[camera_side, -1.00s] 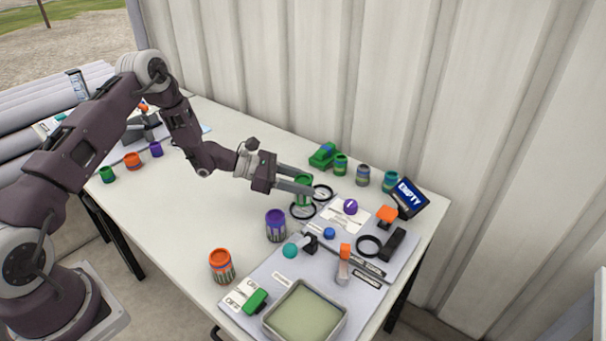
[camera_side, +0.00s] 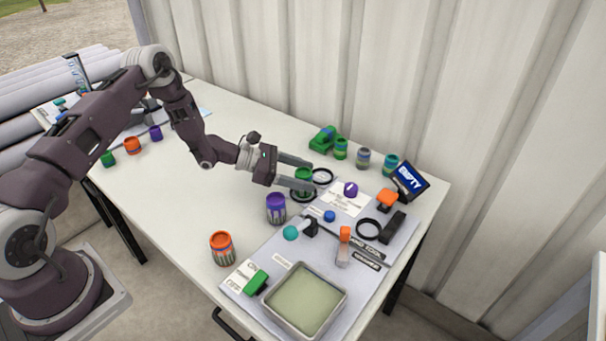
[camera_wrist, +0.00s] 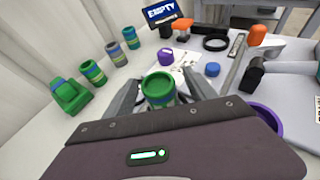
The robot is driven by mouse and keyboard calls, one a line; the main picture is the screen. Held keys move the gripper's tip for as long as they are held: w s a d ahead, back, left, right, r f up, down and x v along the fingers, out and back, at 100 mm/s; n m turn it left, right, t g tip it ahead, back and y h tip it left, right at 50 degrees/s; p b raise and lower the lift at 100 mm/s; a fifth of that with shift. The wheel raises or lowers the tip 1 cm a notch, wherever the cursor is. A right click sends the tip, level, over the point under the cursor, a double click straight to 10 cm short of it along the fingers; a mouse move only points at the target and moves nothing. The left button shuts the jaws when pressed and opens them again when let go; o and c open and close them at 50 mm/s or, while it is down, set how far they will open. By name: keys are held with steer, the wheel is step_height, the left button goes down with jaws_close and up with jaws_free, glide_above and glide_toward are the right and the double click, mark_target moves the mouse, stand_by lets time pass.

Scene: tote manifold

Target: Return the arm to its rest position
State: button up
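My gripper (camera_side: 313,175) is low over the table, its two fingers apart on either side of a green can (camera_side: 303,176). In the wrist view the can (camera_wrist: 158,90) stands between the spread fingers of my gripper (camera_wrist: 163,85), with a gap visible on each side. The can stands upright at a black ring (camera_side: 303,196) on the table. Its lower part is partly hidden by a finger in the side view.
A purple can (camera_side: 276,209) and an orange can (camera_side: 222,247) stand nearby. Several cans and a green block-like object (camera_side: 322,138) line the wall side. A tray (camera_side: 344,301), small tools and an EMPTY sign (camera_side: 408,180) are at right. The table's middle is clear.

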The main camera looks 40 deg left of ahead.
steer(key=v, duration=0.6)
steer(key=shift+s+a+r, duration=0.2)
steer(key=shift+a, duration=0.05)
steer(key=s+d+r+m+g, duration=0.2)
steer(key=s+d+r+m, duration=0.25)
steer(key=r, duration=0.25)
steer(key=s+d+r+m+g+y, duration=0.1)
steer(key=s+d+r+m+g, duration=0.2)
steer(key=s+d+r+m, duration=0.25)
steer(key=s+d+r+m+g, duration=0.25)
steer(key=s+r+m, duration=0.25)
steer(key=r, duration=0.4)
steer(key=s+a+r+m+t+y, duration=0.2)
steer(key=s+a+m+y, duration=0.1)
steer(key=s, duration=0.7)
steer(key=s+a+r+m+t+y, duration=0.2)
steer(key=s+a+m+y, duration=0.1)
steer(key=s+m+y, duration=0.3)
steer(key=s+m, duration=0.2)
steer(key=s, duration=0.2)
steer(key=shift+s+a+r, duration=0.2)
steer(key=shift+a+r, duration=0.05)
steer(key=shift+a, duration=0.05)
